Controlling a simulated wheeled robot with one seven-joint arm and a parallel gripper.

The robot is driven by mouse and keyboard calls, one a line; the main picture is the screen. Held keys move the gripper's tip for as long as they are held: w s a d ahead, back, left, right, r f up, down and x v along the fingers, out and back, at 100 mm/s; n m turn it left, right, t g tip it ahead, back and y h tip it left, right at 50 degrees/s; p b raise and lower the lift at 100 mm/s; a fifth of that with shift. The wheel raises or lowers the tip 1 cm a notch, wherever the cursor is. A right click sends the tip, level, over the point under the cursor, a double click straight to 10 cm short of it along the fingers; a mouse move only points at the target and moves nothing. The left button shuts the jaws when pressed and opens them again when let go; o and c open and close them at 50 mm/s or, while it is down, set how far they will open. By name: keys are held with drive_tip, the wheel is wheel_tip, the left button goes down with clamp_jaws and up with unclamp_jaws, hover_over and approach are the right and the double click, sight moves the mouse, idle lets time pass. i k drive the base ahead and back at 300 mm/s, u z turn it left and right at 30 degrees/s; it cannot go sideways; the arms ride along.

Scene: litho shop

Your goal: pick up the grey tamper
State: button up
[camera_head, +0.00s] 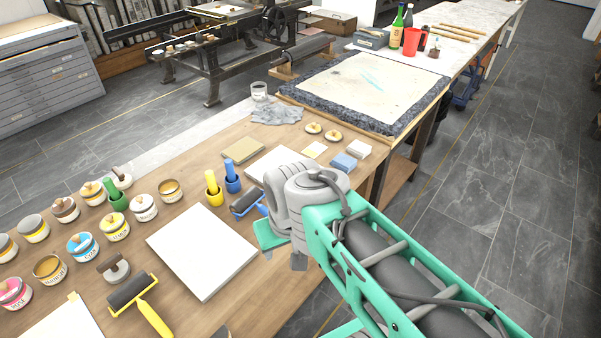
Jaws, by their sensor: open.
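The grey tamper (117,272) stands upright on the wooden table, at the lower left of the view. It has a round pale grey base and a darker grey grip on top. My gripper (268,236) shows only in part, as a teal piece below the grey wrist, past the right edge of the white sheet block. It is open, well to the right of the tamper and apart from it. My wrist and arm hide part of the gripper, and its fingertips are not clear.
A white block (203,252) lies between tamper and gripper. Green (116,197), yellow (213,190) and blue (232,179) tampers stand farther back.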

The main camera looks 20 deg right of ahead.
sight(115, 269)
drive_tip(key=u, duration=0.1)
drive_tip(key=k, duration=0.45)
drive_tip(key=u, duration=1.3)
drive_tip(key=i, duration=0.95)
drive_tip(key=z, duration=0.55)
